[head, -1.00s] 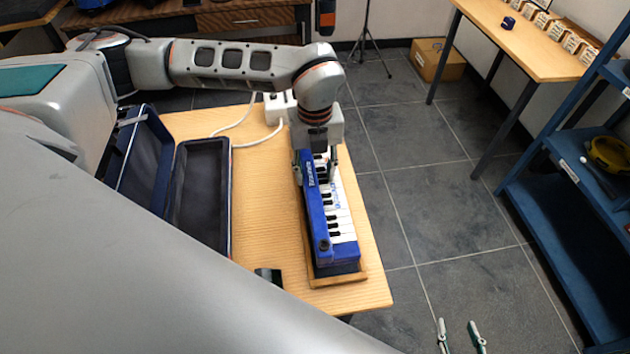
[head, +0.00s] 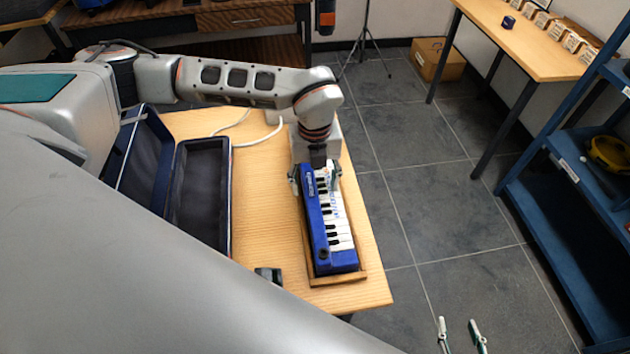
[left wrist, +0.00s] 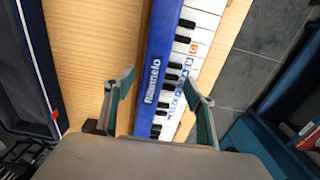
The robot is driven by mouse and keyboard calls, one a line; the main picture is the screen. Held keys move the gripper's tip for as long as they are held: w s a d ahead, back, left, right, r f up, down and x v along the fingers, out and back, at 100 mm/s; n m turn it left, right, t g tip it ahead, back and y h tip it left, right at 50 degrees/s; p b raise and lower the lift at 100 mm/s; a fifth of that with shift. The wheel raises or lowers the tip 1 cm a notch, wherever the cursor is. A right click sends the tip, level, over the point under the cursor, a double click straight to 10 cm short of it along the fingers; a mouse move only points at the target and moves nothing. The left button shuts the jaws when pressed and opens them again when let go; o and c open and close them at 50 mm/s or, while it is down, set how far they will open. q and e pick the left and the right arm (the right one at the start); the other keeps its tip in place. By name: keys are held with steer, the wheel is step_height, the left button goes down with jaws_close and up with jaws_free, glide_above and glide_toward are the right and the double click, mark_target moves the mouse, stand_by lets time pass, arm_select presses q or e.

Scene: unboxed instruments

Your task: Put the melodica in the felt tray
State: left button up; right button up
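The blue melodica (head: 325,230) with white and black keys lies lengthwise inside the wooden rim of the felt tray (head: 340,281). Its lower end sits within the rim; its far end is partly hidden by my left gripper (head: 315,178). In the left wrist view the melodica (left wrist: 163,60) runs between and beneath the spread fingers (left wrist: 158,82). The left finger is beside its blue edge and the right finger is over the key side. My left gripper looks open around it. My right gripper (head: 459,334) is at the bottom edge, fingers apart and empty, over the floor.
An open dark blue case (head: 202,195) stands on the left of the table (head: 265,215). A small dark object (head: 268,274) lies near the table's front. A white cable (head: 262,138) is at the back. A blue shelf (head: 560,235) stands at right.

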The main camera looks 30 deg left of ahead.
mark_target(315, 184)
arm_select(q)
steer(key=shift+r, duration=0.1)
step_height(315, 184, up, 12)
steer(key=shift+b, duration=0.3)
stand_by(0.7)
